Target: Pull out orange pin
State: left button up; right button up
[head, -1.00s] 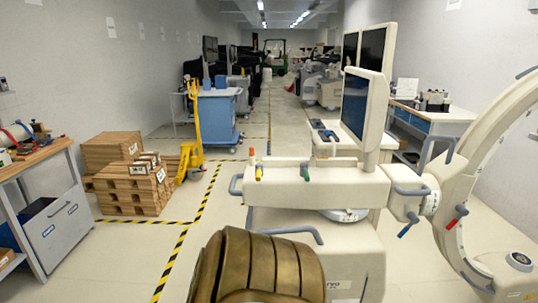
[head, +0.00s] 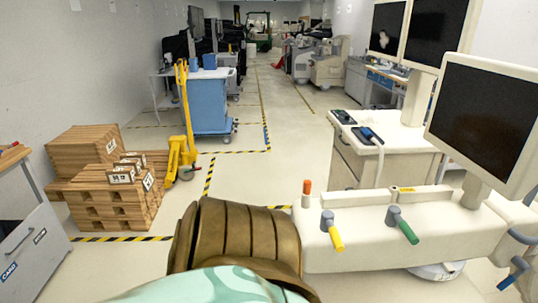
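An orange pin (head: 306,190) stands upright at the left end of the beige cart's horizontal arm (head: 360,250). Its orange upper part shows above a paler lower part. Beside it on the same arm are a yellow-tipped handle (head: 334,234) and a green-tipped handle (head: 403,226). Neither of my grippers shows in the head view. A brown ribbed part and a pale green part fill the bottom middle, close to the left end of the beige arm.
A monitor (head: 482,120) rises above the beige arm at right. A white console (head: 375,150) stands behind it. Wooden pallets (head: 110,200), a yellow pallet jack (head: 185,130) and a blue cart (head: 210,105) stand left. The aisle floor (head: 285,150) is open.

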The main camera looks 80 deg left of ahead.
aim_at(307, 183)
jog(key=k+j, duration=0.1)
jog(key=j, duration=0.3)
jog(key=k+j, duration=0.1)
jog(key=j, duration=0.3)
jog(key=k+j, duration=0.15)
jog(key=j, duration=0.25)
jog(key=k+j, duration=0.1)
jog(key=j, duration=0.3)
jog(key=k+j, duration=0.1)
jog(key=j, duration=0.3)
